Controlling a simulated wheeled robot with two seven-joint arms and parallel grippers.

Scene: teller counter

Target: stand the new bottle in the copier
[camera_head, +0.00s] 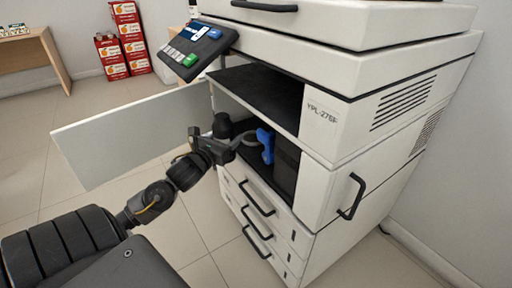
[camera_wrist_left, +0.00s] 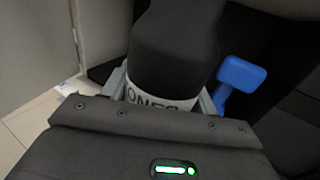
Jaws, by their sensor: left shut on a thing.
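The new bottle is black with a white label whose visible letters read "ONE"; it fills the middle of the left wrist view (camera_wrist_left: 172,55) and shows in the head view (camera_head: 222,126). My left gripper (camera_head: 228,146) is shut around it, with a finger on each side of the label. The bottle looks roughly upright at the open front bay of the white copier (camera_head: 325,150). A blue lever (camera_head: 265,145) is inside the bay, to the right of the bottle; it also shows in the wrist view (camera_wrist_left: 240,75). The bottle's base is hidden. My right gripper is out of view.
The copier's front door (camera_head: 125,138) stands open to the left of my arm. A dark block (camera_head: 286,165) fills the bay's right side. Drawers with black handles (camera_head: 257,208) lie below. Red-and-white boxes (camera_head: 124,45) are stacked at the back wall.

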